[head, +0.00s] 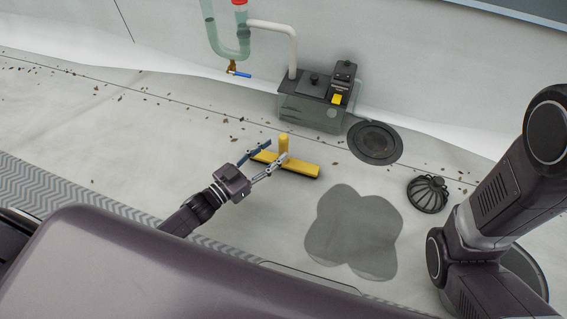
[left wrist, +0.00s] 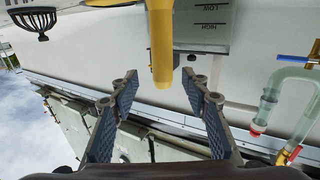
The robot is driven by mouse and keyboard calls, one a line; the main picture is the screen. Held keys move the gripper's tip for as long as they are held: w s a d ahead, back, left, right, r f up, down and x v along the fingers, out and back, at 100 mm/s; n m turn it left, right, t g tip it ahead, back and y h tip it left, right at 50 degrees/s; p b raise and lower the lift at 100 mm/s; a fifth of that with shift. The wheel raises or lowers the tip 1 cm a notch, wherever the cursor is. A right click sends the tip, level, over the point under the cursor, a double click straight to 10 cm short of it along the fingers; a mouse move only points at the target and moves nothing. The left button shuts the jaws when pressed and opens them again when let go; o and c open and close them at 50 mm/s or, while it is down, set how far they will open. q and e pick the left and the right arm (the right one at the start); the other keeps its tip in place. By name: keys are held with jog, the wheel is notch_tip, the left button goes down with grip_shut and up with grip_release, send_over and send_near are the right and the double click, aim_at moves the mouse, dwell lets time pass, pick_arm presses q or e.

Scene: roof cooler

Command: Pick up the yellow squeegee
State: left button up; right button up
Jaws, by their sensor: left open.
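The yellow squeegee (head: 300,167) is on the pale roof floor in the head view, its long bar flat and its short handle (head: 284,143) standing up. In the left wrist view the yellow handle (left wrist: 161,45) fills the upper middle, in line with the gap between my fingers. My left gripper (head: 268,158) is open, one blue-padded finger on either side, with its tips close to the handle. In the left wrist view the open jaws (left wrist: 158,88) hold nothing; I cannot tell whether a finger touches the squeegee. My right gripper is out of view.
A clear tank with a dark pump (head: 310,100) stands behind the squeegee, with a pipe (head: 272,28) running to it. A round drain cover (head: 375,142) and a black domed strainer (head: 427,194) are to the right. A grey damp patch (head: 354,233) lies in front. Small leaves are scattered about.

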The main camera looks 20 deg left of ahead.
aim_at(280, 145)
pick_arm(q)
jog(key=b+x, duration=0.3)
jog(key=x, duration=0.1)
jog(key=shift+a, duration=0.15)
jog(key=shift+w+d+r+b, duration=0.15)
jog(key=shift+w+d+b, duration=0.15)
jog(key=shift+w, duration=0.35)
grip_shut()
